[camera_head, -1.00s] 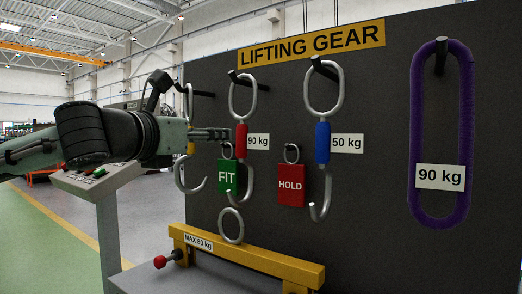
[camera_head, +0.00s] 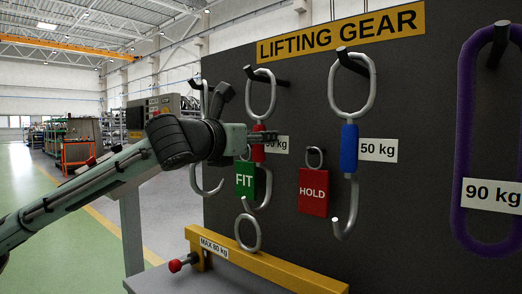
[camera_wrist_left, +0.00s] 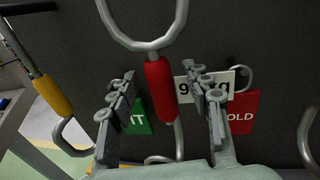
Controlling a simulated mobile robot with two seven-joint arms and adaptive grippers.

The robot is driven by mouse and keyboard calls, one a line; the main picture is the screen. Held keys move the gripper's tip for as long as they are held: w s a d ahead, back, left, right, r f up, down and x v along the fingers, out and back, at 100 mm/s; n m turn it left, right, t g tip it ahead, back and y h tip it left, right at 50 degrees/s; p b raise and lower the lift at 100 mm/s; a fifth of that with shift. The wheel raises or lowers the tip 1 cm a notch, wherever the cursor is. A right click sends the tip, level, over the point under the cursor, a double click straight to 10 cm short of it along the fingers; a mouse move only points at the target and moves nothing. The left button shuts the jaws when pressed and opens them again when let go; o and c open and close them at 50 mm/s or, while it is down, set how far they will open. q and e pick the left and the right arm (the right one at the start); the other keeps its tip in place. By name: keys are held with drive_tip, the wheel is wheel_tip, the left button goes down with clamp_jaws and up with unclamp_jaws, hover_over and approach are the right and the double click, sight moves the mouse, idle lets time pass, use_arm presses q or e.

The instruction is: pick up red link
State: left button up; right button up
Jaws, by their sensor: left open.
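The red link (camera_head: 258,153) is a grey metal link with a red sleeve and a hook below. It hangs from a peg on the dark board, with a 90 kg label beside it. In the left wrist view its red sleeve (camera_wrist_left: 160,92) stands between the two fingers. My left gripper (camera_head: 267,137) is open at the red sleeve, and its fingers partly cover it in the head view. In the left wrist view the fingers (camera_wrist_left: 162,78) are spread on either side of the sleeve, with visible gaps. My right gripper is not in view.
A green FIT tag (camera_head: 245,181) and a red HOLD tag (camera_head: 313,192) hang nearby. A blue-sleeved link (camera_head: 349,148) and a purple sling (camera_head: 466,130) hang to the right. A yellow-sleeved link (camera_wrist_left: 53,96) hangs to the left. A yellow beam (camera_head: 270,272) lies below.

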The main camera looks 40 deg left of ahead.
use_arm(q)
drive_tip(key=shift+w+a, duration=0.1)
drive_tip(key=shift+w, duration=0.55)
drive_tip(key=shift+c, duration=0.6)
clamp_jaws()
drive_tip(key=shift+r, duration=0.1)
